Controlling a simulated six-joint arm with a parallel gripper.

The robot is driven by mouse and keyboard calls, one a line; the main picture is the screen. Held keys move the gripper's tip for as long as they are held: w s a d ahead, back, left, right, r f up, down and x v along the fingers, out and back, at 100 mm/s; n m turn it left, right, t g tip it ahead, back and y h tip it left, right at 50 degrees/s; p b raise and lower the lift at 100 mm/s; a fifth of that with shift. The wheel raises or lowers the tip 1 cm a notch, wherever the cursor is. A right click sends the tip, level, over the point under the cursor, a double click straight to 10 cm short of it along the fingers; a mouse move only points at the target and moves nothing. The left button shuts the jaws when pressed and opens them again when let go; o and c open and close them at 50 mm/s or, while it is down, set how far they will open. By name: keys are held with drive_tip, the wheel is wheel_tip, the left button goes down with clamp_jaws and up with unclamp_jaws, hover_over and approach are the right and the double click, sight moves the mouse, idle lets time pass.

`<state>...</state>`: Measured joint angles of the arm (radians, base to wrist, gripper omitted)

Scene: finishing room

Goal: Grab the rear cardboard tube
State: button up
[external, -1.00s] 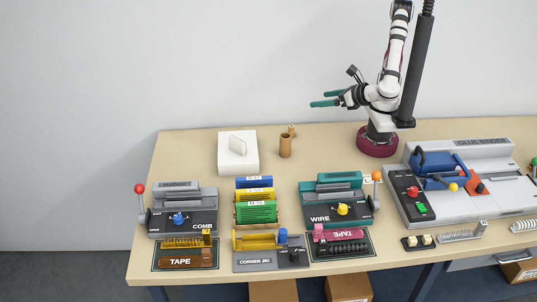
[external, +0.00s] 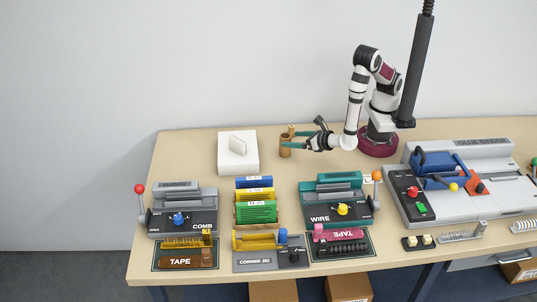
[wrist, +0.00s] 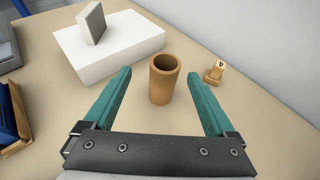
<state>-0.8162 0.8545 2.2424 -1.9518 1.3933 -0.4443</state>
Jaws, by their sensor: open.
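One upright, hollow brown cardboard tube (external: 285,151) stands at the back of the table; it also shows in the wrist view (wrist: 162,88). I see no second tube. My gripper (external: 292,140) is low over the table, reaching in from the right, with its teal fingers pointing at the tube. In the wrist view my gripper (wrist: 159,73) is open, and the tube stands between the two fingers near their tips. A gap shows on each side of it, and nothing is held.
A small wooden piece with a pale marked tag (wrist: 214,74) stands just behind the tube, near the far finger. A white block (external: 238,155) with a grey slab on top is left of the tube. Binding machines, including the teal one (external: 335,208), fill the front.

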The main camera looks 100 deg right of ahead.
sight(289, 137)
drive_tip(key=x, duration=0.5)
drive_tip(key=shift+s+d+r, duration=0.1)
drive_tip(key=shift+s+d, duration=0.15)
drive_tip(key=c, duration=1.4)
